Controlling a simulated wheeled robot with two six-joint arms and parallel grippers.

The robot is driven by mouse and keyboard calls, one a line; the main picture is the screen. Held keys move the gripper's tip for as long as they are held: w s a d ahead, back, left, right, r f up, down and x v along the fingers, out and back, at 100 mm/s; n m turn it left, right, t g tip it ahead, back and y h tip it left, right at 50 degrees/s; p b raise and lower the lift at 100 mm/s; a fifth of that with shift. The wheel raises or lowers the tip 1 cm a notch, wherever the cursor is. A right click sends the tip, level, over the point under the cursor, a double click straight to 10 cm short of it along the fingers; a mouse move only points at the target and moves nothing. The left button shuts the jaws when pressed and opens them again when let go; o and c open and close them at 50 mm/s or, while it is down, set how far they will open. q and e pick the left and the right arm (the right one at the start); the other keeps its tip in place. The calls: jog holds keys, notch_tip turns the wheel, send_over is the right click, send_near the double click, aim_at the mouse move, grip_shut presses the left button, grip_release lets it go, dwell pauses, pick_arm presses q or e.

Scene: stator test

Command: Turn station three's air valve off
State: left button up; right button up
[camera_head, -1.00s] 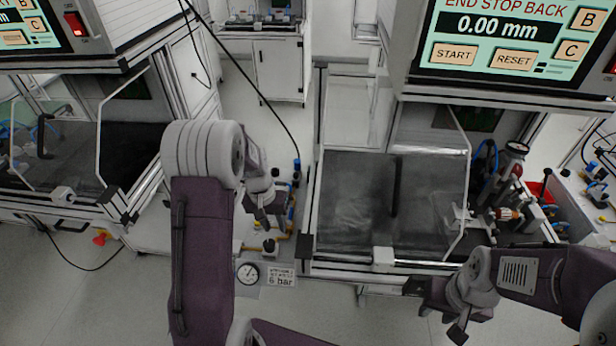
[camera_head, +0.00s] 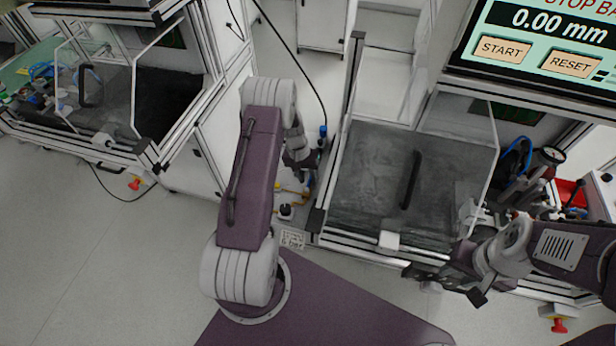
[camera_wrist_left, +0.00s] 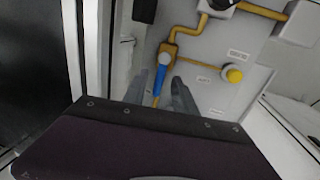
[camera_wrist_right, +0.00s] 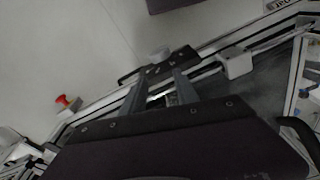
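A valve lever with a blue handle (camera_wrist_left: 161,75) sits on yellow air pipes (camera_wrist_left: 172,42) in the left wrist view. My left gripper (camera_wrist_left: 158,92) is open, with the lever showing between its fingers; I cannot tell how far beyond the fingertips it lies. In the head view my left gripper (camera_head: 300,172) hangs over the narrow pipe panel left of the middle station, and the arm hides part of that panel. My right gripper (camera_head: 474,292) is at the middle station's front edge; in the right wrist view (camera_wrist_right: 158,92) its fingers are apart and empty.
A yellow round knob (camera_wrist_left: 233,75) and small labels are right of the lever. The middle station's clear-covered bench (camera_head: 370,185) has a black handle (camera_head: 411,180). A screen (camera_head: 550,45) reads 0.00 mm. Another station (camera_head: 95,95) stands left. Open floor (camera_head: 90,260) lies front left.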

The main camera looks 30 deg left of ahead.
pick_arm(q)
jog(key=shift+f, duration=0.1)
grip_shut()
